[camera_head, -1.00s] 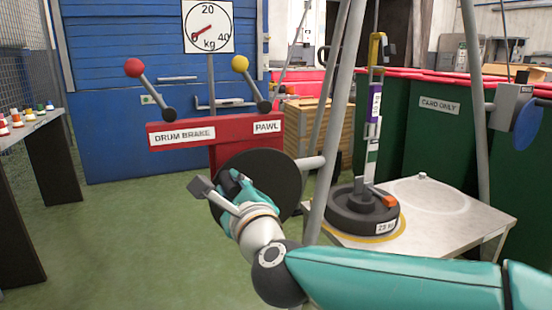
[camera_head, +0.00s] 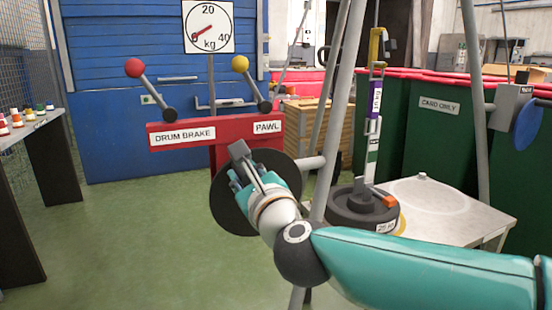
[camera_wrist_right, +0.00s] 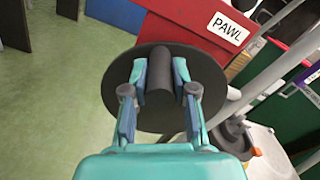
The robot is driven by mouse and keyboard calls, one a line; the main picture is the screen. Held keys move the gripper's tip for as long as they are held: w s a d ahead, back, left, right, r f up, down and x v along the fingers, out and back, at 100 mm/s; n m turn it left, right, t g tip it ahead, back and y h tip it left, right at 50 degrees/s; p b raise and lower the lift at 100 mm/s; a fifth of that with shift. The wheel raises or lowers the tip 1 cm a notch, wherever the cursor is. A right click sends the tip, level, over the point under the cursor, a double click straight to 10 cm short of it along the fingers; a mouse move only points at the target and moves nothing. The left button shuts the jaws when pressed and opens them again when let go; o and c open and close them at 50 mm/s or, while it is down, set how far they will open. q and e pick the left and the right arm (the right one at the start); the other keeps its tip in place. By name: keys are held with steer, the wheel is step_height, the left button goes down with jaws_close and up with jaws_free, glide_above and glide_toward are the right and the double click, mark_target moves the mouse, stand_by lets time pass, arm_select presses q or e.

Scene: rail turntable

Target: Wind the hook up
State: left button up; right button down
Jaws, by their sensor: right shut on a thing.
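My right gripper (camera_head: 243,186) is shut on the dark crank handle (camera_wrist_right: 188,75) of the winch, one finger on each side of it. Behind it is the winch's round black disc (camera_head: 229,212), which also shows in the wrist view (camera_wrist_right: 117,96). The yellow hook (camera_head: 376,47) hangs upright on a line behind the grey tripod leg. Below it a link piece with a purple label (camera_head: 375,97) runs down to a dark round weight (camera_head: 345,210). The weight is over the pale platform; whether it touches is unclear. My left gripper is out of view.
The red winch beam (camera_head: 221,129) carries the red-knobbed drum brake lever (camera_head: 152,90) and yellow-knobbed pawl lever (camera_head: 252,85). A kg dial (camera_head: 208,27) reads near zero. Grey tripod legs (camera_head: 338,105) stand close to my right arm. Green floor is free at left.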

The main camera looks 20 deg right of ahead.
mark_target(256, 158)
steer(key=d+m, duration=0.2)
steer(key=m, duration=0.1)
steer(key=shift+d+r, duration=0.4)
steer(key=shift+d+m, duration=0.7)
steer(key=shift+m, duration=0.3)
steer(key=c, duration=0.7)
jaws_free()
steer(key=shift+a, duration=0.1)
steer(key=shift+a, duration=0.1)
